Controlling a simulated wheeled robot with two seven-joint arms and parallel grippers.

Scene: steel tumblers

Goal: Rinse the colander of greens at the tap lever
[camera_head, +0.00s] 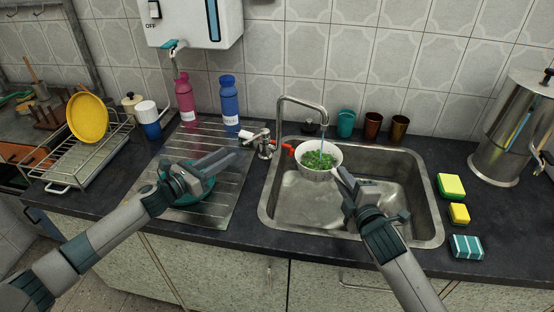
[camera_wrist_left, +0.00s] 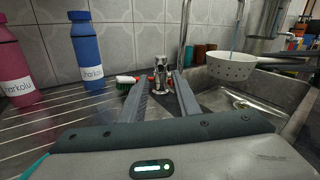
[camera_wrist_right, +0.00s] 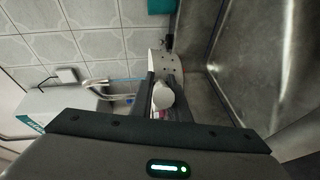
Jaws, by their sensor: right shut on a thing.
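The white perforated colander (camera_head: 320,174), full of greens (camera_head: 319,160), is over the sink's far left part, under the spout (camera_head: 302,103). A thin bluish stream of water (camera_head: 322,139) falls from the spout into it. My right gripper (camera_head: 338,174) is shut on the colander's near right side; the right wrist view shows a pale rounded part (camera_wrist_right: 163,96) between its fingers. My left gripper (camera_head: 236,154) is open and empty, to the left of the chrome tap fitting (camera_head: 264,147). In the left wrist view the fitting (camera_wrist_left: 161,72) shows beyond and between the fingertips. I cannot make out the lever's exact position.
A brush (camera_wrist_left: 126,84) lies beside the tap fitting. Cups (camera_head: 346,123) stand behind the sink (camera_head: 428,190). Sponges (camera_head: 451,187) and a steel urn (camera_head: 505,140) are at right. A teal dish (camera_head: 186,197) lies below my left arm.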

